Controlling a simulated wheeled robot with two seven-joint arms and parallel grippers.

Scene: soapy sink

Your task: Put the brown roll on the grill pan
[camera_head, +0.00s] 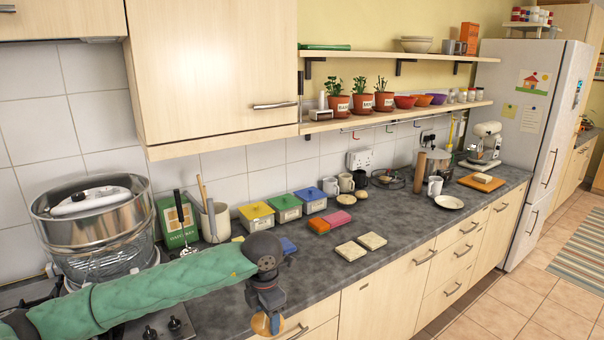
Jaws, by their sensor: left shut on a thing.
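My left gripper (266,302) reaches in from the left at the end of a green-sleeved arm and points down past the counter's front edge. It is shut on the brown roll (261,324), a small rounded brown thing at the bottom of the view, partly covered by the fingers. The roll is in the air in front of the cabinet fronts. I cannot make out the grill pan. My arm covers part of the hob (158,327) at the lower left. My right gripper is not in view.
A large steel pot (92,232) stands at the left, behind my arm.

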